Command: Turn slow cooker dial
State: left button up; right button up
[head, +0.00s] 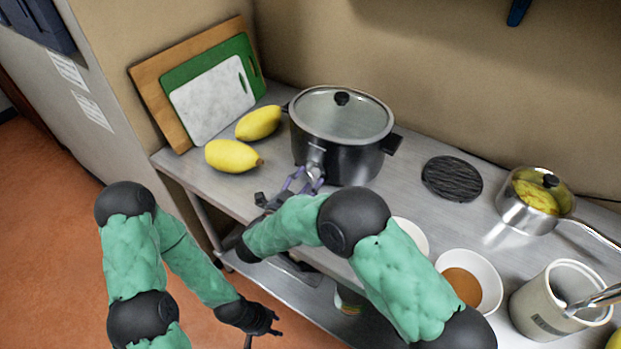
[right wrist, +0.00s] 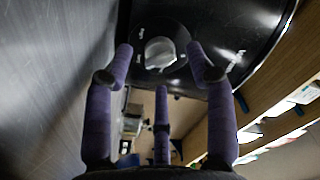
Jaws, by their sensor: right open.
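The black slow cooker (head: 338,158) with a glass lid stands on the metal counter. Its silver dial (head: 315,155) is low on the front; the right wrist view shows it as a pale round knob (right wrist: 160,53) on a black panel. My right gripper (head: 306,180), with purple fingers, is open at the cooker's front. In the right wrist view its fingertips lie either side of the dial with gaps; I cannot tell whether they touch the panel. My left gripper (head: 262,335) hangs low in front of the counter, dark and small; its jaw opening is unclear.
Two yellow fruits (head: 232,156) and leaning cutting boards (head: 210,100) are left of the cooker. To its right are a black round trivet (head: 452,179), a saucepan (head: 520,212), a bowl of brown contents (head: 484,268) and a utensil crock (head: 540,307). A wall rises behind.

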jog(key=shift+v, duration=2.75)
jog(key=shift+r, duration=0.1)
